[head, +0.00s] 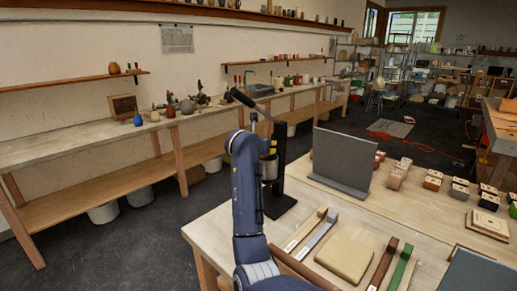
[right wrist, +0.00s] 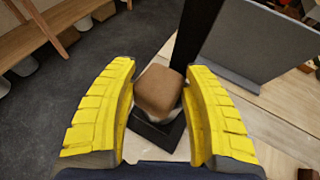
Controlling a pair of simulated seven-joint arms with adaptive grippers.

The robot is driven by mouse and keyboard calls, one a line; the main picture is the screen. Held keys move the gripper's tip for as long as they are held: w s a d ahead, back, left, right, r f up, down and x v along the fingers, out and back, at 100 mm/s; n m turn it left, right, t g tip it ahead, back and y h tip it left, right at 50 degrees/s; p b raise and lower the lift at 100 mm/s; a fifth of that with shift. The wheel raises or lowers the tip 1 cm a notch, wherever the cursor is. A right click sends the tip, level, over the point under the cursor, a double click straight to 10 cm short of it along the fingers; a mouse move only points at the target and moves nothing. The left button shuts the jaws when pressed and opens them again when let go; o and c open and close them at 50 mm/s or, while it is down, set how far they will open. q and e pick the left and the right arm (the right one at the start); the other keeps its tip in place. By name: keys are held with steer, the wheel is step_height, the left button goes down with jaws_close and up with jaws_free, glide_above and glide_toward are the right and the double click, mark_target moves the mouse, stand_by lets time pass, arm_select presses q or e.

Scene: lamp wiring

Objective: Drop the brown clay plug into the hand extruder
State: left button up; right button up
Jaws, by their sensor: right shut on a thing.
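The brown clay plug (right wrist: 158,92) is a rounded block between the two yellow fingers of my right gripper (right wrist: 160,76) in the right wrist view. The gripper is shut on it. The hand extruder (head: 281,150) stands at the table's left corner in the head view, with a black upright, a dark base and a lever raised to the left. Its upright (right wrist: 196,32) and base (right wrist: 150,132) show behind and below the plug in the right wrist view. My right gripper (head: 271,151) is at the extruder's barrel (head: 270,169), partly hidden by my arm. The barrel's opening is hidden. My left gripper is out of view.
A grey upright panel (head: 344,160) stands just right of the extruder. A tan slab (head: 345,256) and several long tools lie on the near table. Rows of small blocks (head: 432,181) sit farther right. A long bench (head: 95,150) runs along the left wall.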

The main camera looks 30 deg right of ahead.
steer(key=shift+w+d, duration=0.25)
steer(key=shift+d, duration=0.5)
steer(key=shift+w+d, duration=0.2)
steer(key=shift+d, duration=0.5)
steer(key=shift+d+f, duration=0.1)
steer(key=shift+f, duration=1.05)
steer(key=o, duration=1.6)
steer(key=shift+f, duration=0.1)
steer(key=v, duration=1.2)
